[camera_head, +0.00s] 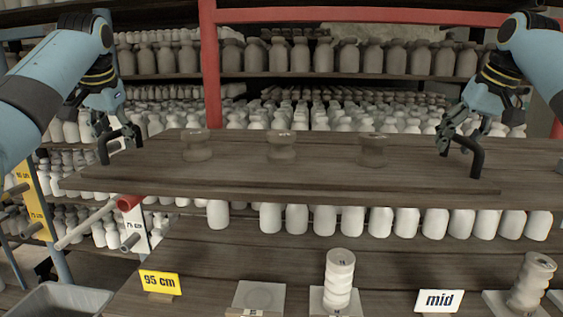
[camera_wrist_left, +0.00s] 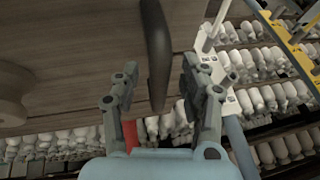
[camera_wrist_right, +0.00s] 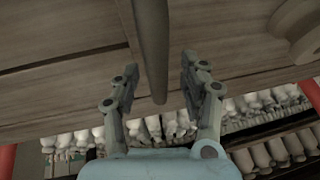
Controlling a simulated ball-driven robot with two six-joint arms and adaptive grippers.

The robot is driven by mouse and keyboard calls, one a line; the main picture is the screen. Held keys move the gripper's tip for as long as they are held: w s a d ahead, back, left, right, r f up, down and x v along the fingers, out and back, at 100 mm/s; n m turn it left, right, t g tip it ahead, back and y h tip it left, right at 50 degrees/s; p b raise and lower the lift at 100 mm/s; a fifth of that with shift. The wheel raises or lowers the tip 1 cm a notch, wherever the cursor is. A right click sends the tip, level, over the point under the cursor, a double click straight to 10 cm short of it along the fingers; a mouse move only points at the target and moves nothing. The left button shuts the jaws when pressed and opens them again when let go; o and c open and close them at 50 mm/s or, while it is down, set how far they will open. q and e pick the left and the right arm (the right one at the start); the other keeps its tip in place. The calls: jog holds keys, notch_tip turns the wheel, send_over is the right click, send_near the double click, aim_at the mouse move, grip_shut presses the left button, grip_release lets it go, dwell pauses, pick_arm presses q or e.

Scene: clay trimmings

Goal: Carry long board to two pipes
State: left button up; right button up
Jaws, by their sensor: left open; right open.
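The long board (camera_head: 250,178) is dark wood and lies level across the middle of the head view. It has a dark bar handle near each end, the left one (camera_head: 104,152) and the right one (camera_head: 477,158). My left gripper (camera_head: 112,124) is open at the left handle, which shows between its fingers in the left wrist view (camera_wrist_left: 156,50). My right gripper (camera_head: 455,128) is open at the right handle, also between the fingers in the right wrist view (camera_wrist_right: 152,45). Two pale pipes, one long (camera_head: 88,222) and one short (camera_head: 130,241), stick out at left, below the board.
Three brown clay pieces stand on the board: left (camera_head: 197,150), middle (camera_head: 281,153) and right (camera_head: 372,155). Below are a yellow "95 cm" sign (camera_head: 160,282), a white "mid" sign (camera_head: 439,300), stacked white pieces (camera_head: 339,280) and a grey bin (camera_head: 65,300). Shelves of jars fill the back.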

pick_arm(q)
jog(key=shift+d, duration=0.1)
jog(key=c, duration=0.4)
pick_arm(e)
jog(key=shift+d, duration=0.1)
jog(key=c, duration=0.4)
pick_arm(q)
grip_shut()
pick_arm(e)
grip_shut()
pick_arm(q)
jog(key=shift+w+r, duration=0.15)
jog(key=shift+r, duration=0.05)
pick_arm(e)
jog(key=shift+w+r, duration=0.15)
jog(key=shift+r, duration=0.05)
